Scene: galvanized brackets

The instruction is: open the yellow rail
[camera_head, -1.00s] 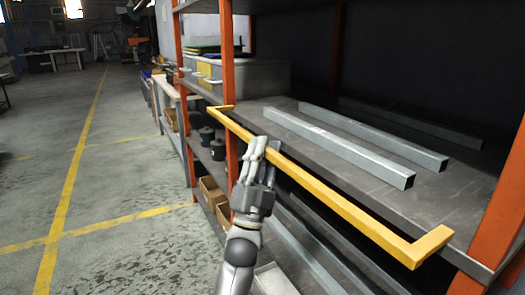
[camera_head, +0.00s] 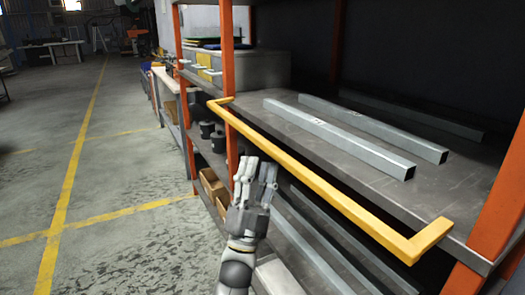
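The yellow rail (camera_head: 325,188) runs along the front edge of a grey shelf, from the far left post to the near right post. Its ends bend back toward the shelf, so the long bar stands out in front of the edge. My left gripper (camera_head: 257,168) is in front of the rail, its fingertips just below the bar in the picture. The fingers look spread with a gap between them and hold nothing. Whether a fingertip touches the rail I cannot tell. My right gripper is not in view.
Galvanized square tubes (camera_head: 340,136) lie on the shelf (camera_head: 440,196) behind the rail. Orange posts (camera_head: 229,75) frame the rack. Cardboard boxes (camera_head: 213,185) and more metal lengths (camera_head: 315,250) are on the lower level. The floor (camera_head: 130,190) at left is clear.

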